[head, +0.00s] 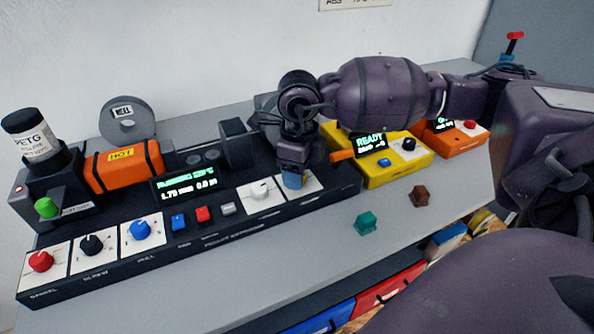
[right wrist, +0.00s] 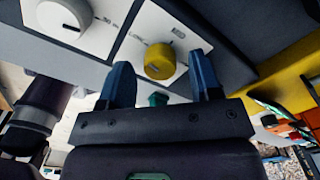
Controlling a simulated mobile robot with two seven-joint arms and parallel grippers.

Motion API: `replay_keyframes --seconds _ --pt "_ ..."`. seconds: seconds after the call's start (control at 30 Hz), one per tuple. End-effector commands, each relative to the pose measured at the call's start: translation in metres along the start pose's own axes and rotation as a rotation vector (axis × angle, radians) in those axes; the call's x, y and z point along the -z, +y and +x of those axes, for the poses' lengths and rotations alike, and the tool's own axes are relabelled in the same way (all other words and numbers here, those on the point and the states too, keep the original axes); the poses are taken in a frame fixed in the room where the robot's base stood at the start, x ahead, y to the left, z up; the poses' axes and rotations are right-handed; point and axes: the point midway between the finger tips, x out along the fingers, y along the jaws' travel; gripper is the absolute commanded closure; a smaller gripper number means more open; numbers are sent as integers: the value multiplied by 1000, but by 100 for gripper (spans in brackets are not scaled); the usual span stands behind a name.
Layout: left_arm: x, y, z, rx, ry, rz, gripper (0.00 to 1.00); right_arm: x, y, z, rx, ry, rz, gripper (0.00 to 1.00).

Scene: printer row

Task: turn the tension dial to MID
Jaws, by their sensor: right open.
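A long dark control panel (head: 110,262) lies on the grey bench with a row of dials. A yellow dial (right wrist: 158,61) on a white plate shows in the right wrist view, at the panel's right end. A white dial (head: 259,190) is left of it and also shows in the right wrist view (right wrist: 64,18). The printed labels are too small to tell which one is tension. My right gripper (right wrist: 162,82) is open, its blue fingers pointing at the yellow dial, one to each side. In the head view my right gripper (head: 292,180) hides the yellow dial. My left gripper is not in view.
Red (head: 41,261), black (head: 91,245) and blue (head: 140,229) dials sit at the panel's left, with small buttons beside them. A yellow box (head: 385,174) stands close to the panel's right end. A green knob-like piece (head: 366,222) and a brown one (head: 419,196) lie in front.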

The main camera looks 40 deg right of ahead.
Motion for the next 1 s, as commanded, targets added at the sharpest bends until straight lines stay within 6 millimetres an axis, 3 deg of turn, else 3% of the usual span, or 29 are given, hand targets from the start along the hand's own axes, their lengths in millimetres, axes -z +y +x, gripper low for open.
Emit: replay_keyframes --seconds 0.37,0.7,1.0 --pt "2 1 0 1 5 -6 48 0 0 4 0 -1 0 42" --pt "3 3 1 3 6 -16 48 0 0 4 0 -1 0 91" --pt "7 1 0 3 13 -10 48 0 0 3 1 -3 39 91"
